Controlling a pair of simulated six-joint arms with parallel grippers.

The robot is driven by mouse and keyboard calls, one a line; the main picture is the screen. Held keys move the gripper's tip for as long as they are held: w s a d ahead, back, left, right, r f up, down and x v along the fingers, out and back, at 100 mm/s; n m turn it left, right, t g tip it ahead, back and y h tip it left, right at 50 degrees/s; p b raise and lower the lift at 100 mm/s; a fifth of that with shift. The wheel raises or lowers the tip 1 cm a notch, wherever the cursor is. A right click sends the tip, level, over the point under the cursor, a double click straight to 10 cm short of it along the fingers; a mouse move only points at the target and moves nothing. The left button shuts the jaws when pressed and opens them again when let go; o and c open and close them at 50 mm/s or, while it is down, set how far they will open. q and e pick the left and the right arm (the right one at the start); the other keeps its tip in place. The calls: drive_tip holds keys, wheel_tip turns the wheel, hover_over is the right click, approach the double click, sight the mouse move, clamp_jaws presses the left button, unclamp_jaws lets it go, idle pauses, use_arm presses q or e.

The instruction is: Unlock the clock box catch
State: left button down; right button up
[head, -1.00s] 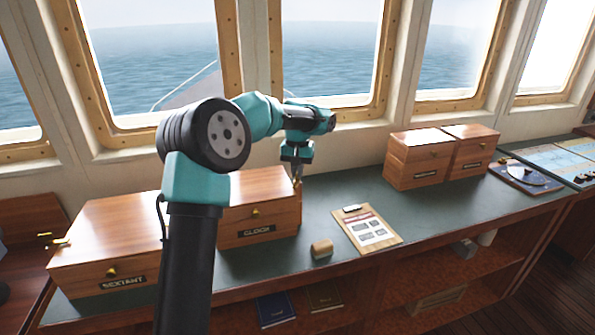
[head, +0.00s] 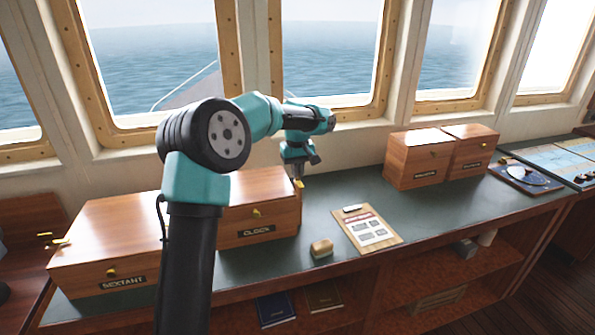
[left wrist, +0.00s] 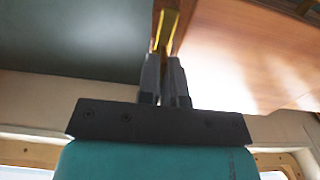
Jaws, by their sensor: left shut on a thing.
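The clock box (head: 258,208) is a wooden box on the green counter, with a "CLOCK" label and a brass knob on its front. A brass catch (head: 299,184) shows at its right side. The left wrist view shows the catch (left wrist: 167,28) as a yellow bar beside the wooden box (left wrist: 235,55). My left gripper (head: 298,176) is at the box's right side, pointing down. In the left wrist view its fingers (left wrist: 165,62) are close together, shut on the brass catch. My arm hides the box's left part. My right gripper is out of view.
The sextant box (head: 110,235) stands to the left. Two more wooden boxes (head: 418,165) stand further right.

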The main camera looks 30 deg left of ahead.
use_arm(q)
drive_tip(key=c, duration=1.3)
unclamp_jaws()
wheel_tip(320, 180, up, 18)
drive_tip(key=shift+f, duration=0.25)
